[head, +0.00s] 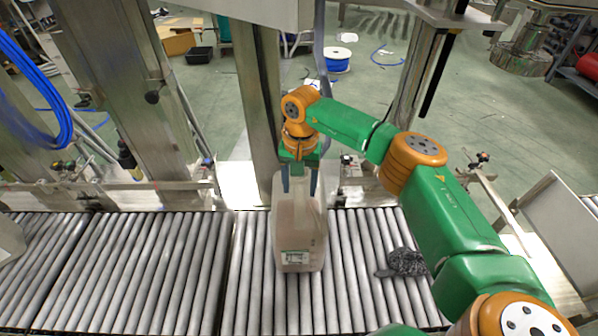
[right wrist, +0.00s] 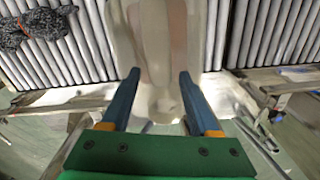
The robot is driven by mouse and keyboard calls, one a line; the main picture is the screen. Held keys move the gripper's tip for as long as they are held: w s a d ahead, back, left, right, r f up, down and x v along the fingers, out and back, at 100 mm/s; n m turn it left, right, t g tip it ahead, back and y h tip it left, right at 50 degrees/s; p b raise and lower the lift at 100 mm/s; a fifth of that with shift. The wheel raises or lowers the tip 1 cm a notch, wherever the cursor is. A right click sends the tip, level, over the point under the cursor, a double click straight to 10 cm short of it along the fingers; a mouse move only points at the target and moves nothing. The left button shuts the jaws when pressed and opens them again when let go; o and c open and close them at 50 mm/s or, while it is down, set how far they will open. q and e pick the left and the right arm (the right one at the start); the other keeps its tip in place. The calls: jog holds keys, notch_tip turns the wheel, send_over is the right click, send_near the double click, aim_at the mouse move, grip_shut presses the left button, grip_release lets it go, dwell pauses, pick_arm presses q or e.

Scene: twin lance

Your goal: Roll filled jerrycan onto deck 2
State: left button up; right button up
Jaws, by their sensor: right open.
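A translucent, pinkish-beige jerrycan (head: 298,235) with a small label stands upright on the right-hand roller deck (head: 350,290), near that deck's left end. It also fills the upper middle of the right wrist view (right wrist: 155,45). My right gripper (head: 299,180) is at the jerrycan's far upper side. Its two blue fingers (right wrist: 158,92) are apart, one towards each side of the jerrycan; I cannot tell whether they touch it. Another roller deck (head: 120,270) lies to the left, across a narrow seam. Which deck is number 2 is not readable. My left gripper is not in view.
A dark grey crumpled cloth or mesh (head: 405,263) lies on the rollers right of the jerrycan. Part of a pale container (head: 10,240) shows at the left edge. Steel posts (head: 258,100) and a rail stand behind the rollers. The rollers left of the jerrycan look clear.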

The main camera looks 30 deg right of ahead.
jog(key=shift+f, duration=0.7)
grip_shut()
jog(key=shift+r, duration=0.1)
dwell(0.7)
